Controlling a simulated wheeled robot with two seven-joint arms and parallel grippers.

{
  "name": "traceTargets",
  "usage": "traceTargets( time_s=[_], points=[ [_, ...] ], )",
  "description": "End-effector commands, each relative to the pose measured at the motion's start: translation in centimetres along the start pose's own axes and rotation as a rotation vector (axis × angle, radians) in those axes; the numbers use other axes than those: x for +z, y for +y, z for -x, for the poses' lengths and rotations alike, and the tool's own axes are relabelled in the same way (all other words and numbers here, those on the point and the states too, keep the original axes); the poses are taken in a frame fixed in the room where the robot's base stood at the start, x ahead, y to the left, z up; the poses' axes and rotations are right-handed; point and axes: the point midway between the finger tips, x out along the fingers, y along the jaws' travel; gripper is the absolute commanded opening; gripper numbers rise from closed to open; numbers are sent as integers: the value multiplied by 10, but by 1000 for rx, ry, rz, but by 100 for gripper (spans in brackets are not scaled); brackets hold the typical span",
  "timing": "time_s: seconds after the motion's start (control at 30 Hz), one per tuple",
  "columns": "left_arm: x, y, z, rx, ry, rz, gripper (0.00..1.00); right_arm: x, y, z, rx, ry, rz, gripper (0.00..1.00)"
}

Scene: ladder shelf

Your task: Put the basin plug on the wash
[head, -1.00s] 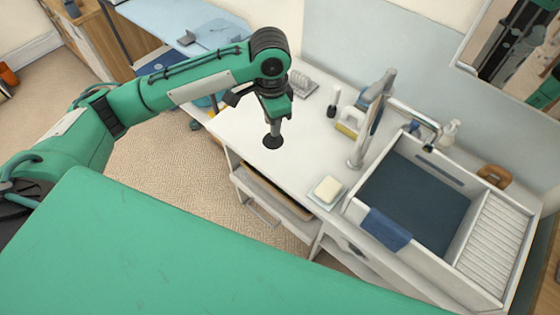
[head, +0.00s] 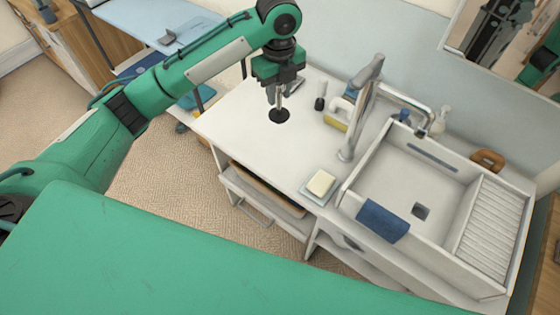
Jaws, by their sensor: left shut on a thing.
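My left gripper (head: 279,92) points down over the white washstand top (head: 240,128). It is shut on the basin plug (head: 279,116), a black disc on a thin metal stem. The plug hangs below the fingers, over the bare left part of the top; I cannot tell whether it touches the surface. My right gripper is not in view.
A tall metal tap (head: 361,115) stands between plug and basin. A soap on a dish (head: 320,184), a yellow-and-white brush (head: 338,113) and a small bottle (head: 321,96) stand on the top. A blue cloth (head: 382,221) hangs over the basin's front edge.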

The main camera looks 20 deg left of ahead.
Motion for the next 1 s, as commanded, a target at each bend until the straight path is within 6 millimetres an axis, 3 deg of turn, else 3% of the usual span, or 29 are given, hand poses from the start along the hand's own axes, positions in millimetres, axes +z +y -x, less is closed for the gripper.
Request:
traceTargets(
  time_s=[0.23, 0.7, 1.0],
  points=[
    [0, -3, -12, 5, 4, -80, 0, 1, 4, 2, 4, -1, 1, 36],
    [-1, -2, -130, 5, 4, -79, 0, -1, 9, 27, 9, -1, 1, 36],
    [0, -3, -160, 2, 3, -80, 0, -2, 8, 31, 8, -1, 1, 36]
  ],
)
